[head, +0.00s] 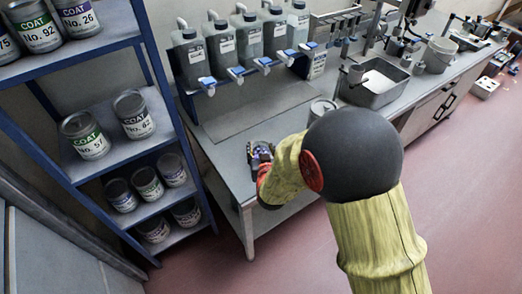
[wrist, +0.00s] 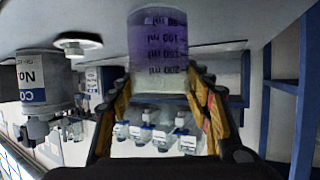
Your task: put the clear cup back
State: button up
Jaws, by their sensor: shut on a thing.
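The clear cup (wrist: 158,50) is in the wrist view, with ml marks on its side and a purple tint over much of it. My gripper (wrist: 163,85) is shut on the cup, one finger on each side. In the head view my gripper (head: 262,160) is low over the near left part of the bench (head: 228,160). There the cup is mostly hidden by the fingers and shows only as a small dark purplish patch. I cannot tell whether the cup touches the bench.
Several dispenser bottles (head: 190,52) with blue-and-white taps line the bench's back. A can (head: 321,108) stands right of my gripper; a metal sink (head: 376,82) lies beyond. A blue rack (head: 130,165) with several COAT cans is at left. The bench between gripper and dispensers is clear.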

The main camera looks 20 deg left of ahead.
jog(key=shift+r, duration=0.1)
jog(key=o, duration=1.5)
jog(key=p+v, duration=0.2)
jog(key=v, duration=1)
